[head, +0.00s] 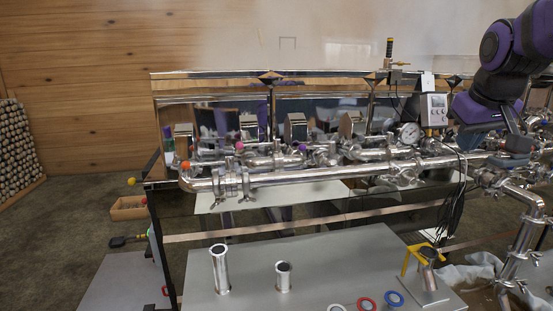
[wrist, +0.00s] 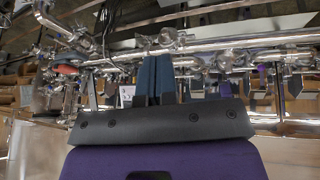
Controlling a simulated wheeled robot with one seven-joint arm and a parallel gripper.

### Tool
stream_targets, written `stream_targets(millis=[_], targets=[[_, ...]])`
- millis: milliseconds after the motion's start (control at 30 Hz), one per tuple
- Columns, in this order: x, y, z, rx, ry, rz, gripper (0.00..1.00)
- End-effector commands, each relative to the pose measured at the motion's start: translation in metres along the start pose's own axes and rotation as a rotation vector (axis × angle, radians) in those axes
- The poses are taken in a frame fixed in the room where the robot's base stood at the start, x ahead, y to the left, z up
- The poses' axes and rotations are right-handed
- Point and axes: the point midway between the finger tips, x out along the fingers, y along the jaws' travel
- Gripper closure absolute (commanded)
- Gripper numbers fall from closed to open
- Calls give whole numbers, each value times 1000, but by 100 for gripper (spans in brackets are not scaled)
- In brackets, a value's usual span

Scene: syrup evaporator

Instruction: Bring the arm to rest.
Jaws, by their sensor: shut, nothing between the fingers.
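My gripper shows in the wrist view (wrist: 155,80), its two dark blue fingers side by side and pressed together. It is shut and empty. In the head view, my purple and dark arm comes in at the upper right, and my gripper (head: 514,152) is in front of the right part of the steel piping. The polished steel pipe (head: 310,175) runs across the front of the evaporator. I cannot tell whether the fingers touch the piping.
A grey table (head: 325,260) in front bears two upright steel tubes (head: 220,268), coloured rings (head: 367,303) and a yellow bracket (head: 408,262). A gauge (head: 409,133) and a digital box (head: 434,110) stand close left of my arm. Floor at left is mostly clear.

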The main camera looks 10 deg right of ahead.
Motion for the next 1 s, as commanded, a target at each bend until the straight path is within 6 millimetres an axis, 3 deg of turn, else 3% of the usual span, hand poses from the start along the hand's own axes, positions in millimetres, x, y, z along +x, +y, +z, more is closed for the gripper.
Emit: stream_targets(millis=[33,200,400,500,667,1000], targets=[[-9,-18,15,-12,9,-21,100],[-27,-67,71,-32,16,-89,100],[-35,-100,129,-49,15,-152,100],[-36,-108,147,-54,14,-170,100],[-35,-113,159,-54,11,-182,100],[-35,-113,158,-54,10,-182,100]])
